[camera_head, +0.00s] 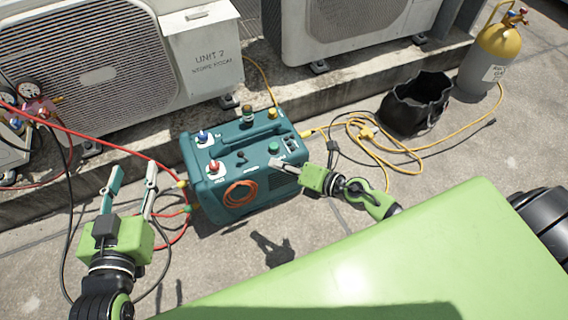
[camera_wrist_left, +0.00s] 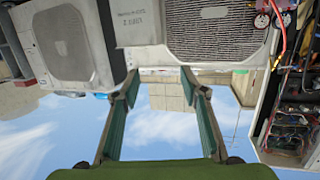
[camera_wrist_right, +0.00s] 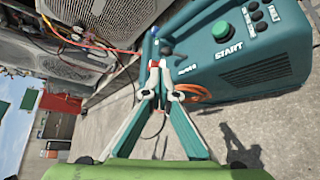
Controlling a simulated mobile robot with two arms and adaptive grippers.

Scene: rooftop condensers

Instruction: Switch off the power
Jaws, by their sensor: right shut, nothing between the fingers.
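The teal recovery machine (camera_head: 222,190) stands on the roof floor in the middle of the head view. Its top has a carry handle, blue and red valve knobs, a green button (camera_head: 273,147) and a small dark switch panel (camera_head: 290,144). In the right wrist view the machine (camera_wrist_right: 262,75) shows a green button (camera_wrist_right: 221,28) marked START, with small dark controls (camera_wrist_right: 256,12) beside it. My right gripper (camera_head: 274,163) is shut and empty, over the machine's front top edge near the green button; contact is unclear. My left gripper (camera_head: 134,170) is open and empty, left of the machine.
Condenser units (camera_head: 105,75) stand on a concrete ledge behind. Red and black hoses run left of the machine. A yellow hose (camera_head: 405,150) coils on the floor to the right, near a black bag (camera_head: 414,105) and a yellow-topped cylinder (camera_head: 490,55).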

